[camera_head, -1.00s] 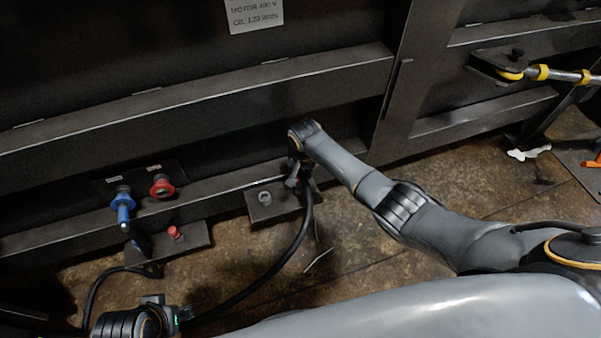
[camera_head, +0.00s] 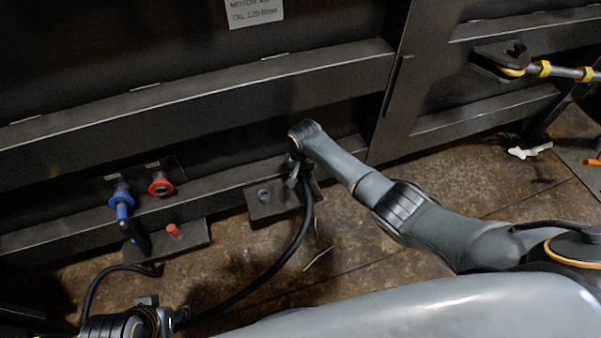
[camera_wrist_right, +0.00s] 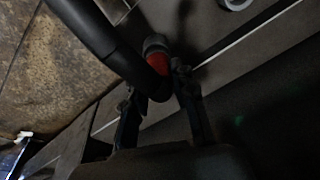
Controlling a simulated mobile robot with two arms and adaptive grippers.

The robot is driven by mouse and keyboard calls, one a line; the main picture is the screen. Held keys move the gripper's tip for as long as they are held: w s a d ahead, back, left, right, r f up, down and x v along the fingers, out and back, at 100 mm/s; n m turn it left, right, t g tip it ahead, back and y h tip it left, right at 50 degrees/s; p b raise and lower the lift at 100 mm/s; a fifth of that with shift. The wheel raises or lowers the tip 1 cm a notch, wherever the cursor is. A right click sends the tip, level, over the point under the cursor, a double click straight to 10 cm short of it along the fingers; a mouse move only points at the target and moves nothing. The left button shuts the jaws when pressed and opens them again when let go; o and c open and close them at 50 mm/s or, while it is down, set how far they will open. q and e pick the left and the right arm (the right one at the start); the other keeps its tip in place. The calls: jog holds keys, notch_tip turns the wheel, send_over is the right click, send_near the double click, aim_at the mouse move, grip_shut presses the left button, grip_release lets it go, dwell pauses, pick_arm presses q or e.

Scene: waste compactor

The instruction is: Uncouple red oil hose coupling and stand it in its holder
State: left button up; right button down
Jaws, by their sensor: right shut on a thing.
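My right gripper (camera_head: 296,178) is at the right floor-level plate (camera_head: 258,210) under the dark machine wall. It is shut on the red oil hose coupling (camera_wrist_right: 170,72). In the right wrist view its fingers (camera_wrist_right: 160,108) are around the coupling's dark rear part, with the red body and grey tip beyond. The black hose (camera_head: 290,245) hangs from the coupling and curves to the lower left. Whether the coupling touches the plate is hidden. The red port (camera_head: 160,187) on the wall is empty. My left gripper does not show clearly.
A blue coupling (camera_head: 123,208) with its own hose is at the blue port beside the red one. A red peg (camera_head: 173,231) stands on the left plate (camera_head: 190,245). A grey peg (camera_head: 264,193) stands on the right plate, left of my right gripper.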

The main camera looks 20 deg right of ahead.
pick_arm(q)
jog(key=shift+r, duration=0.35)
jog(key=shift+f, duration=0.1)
pick_arm(e)
jog(key=c, duration=1)
grip_release()
jog(key=shift+f, duration=0.1)
jog(key=shift+c, duration=0.4)
